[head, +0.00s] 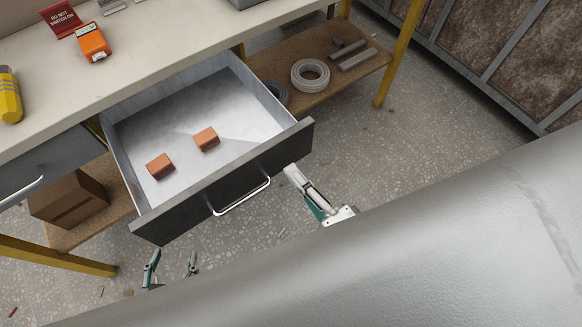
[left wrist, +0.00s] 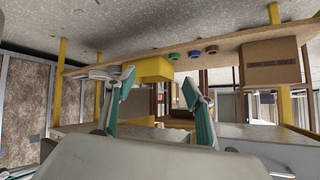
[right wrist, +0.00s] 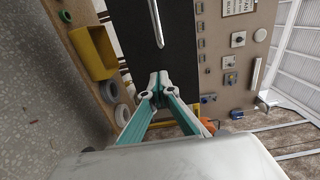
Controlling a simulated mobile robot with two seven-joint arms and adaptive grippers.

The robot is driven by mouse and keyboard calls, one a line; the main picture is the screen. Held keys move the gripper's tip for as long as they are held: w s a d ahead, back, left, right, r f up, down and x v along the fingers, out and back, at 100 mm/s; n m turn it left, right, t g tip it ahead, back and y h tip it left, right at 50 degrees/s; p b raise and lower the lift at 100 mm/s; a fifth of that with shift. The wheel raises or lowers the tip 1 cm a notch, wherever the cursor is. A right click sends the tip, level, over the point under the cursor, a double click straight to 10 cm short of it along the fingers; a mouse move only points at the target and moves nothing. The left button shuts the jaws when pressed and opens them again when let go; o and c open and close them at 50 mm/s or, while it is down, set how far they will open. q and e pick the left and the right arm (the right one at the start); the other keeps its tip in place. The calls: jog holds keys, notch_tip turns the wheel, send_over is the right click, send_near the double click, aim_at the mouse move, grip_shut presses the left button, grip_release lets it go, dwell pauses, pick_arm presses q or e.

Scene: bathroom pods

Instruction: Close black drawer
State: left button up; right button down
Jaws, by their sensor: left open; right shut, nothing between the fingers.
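The black drawer (head: 180,207) stands pulled out from under the workbench, with a silver bar handle (head: 243,197) on its dark front. Two orange-brown blocks lie on its pale floor, one nearer the left (head: 160,166) and one near the middle (head: 206,139). My right gripper (head: 289,170) is shut and empty, close to the front's right end, right of the handle. In the right wrist view its joined fingertips (right wrist: 158,76) point at the dark front (right wrist: 128,45); I cannot tell whether they touch. My left gripper (head: 171,258) is open and empty, low in front of the drawer's left end.
The bench top (head: 165,60) carries an orange device (head: 93,42), a red sign (head: 61,19) and a yellow tool (head: 9,95). The lower shelf holds a cardboard box (head: 70,200) and a hose coil (head: 310,75). Yellow legs (head: 400,55) support the bench.

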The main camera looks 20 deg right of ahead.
aim_at(282, 158)
jog(key=shift+x, duration=0.8)
pick_arm(q)
jog(key=shift+s+f, duration=0.15)
jog(key=shift+s, duration=0.05)
pick_arm(e)
jog(key=shift+w, duration=0.1)
pick_arm(q)
jog(key=shift+w+a, duration=0.1)
jog(key=shift+w, duration=0.05)
